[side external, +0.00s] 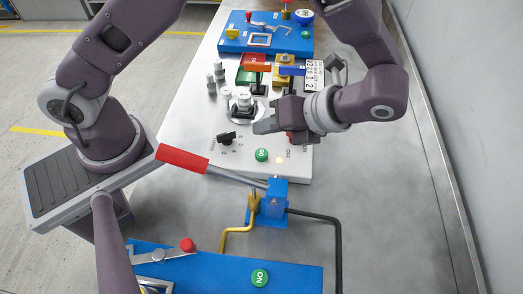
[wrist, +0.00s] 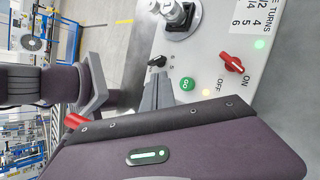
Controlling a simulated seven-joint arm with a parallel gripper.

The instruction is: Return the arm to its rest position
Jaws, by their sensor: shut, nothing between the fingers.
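My gripper (side external: 264,126) is shut and empty. In the side view it hangs over the white control panel (side external: 195,160), its fingers pointing left. The arm is bent, with its wrist at the right above the panel. In the wrist view the closed fingers (wrist: 157,92) point up, beside a green GO button (wrist: 187,84) and a black knob (wrist: 157,61). A red switch (wrist: 233,62) stands to their right, between the OFF and ON labels. In the side view the gripper partly hides the red switch.
A pump with a red-handled lever (side external: 183,159) stands in front of the panel. Blue stations lie at the front (side external: 300,276) and back (side external: 228,45). Red, green and yellow blocks stand behind the gripper. Bare grey table (side external: 395,210) lies at right, beside a wall.

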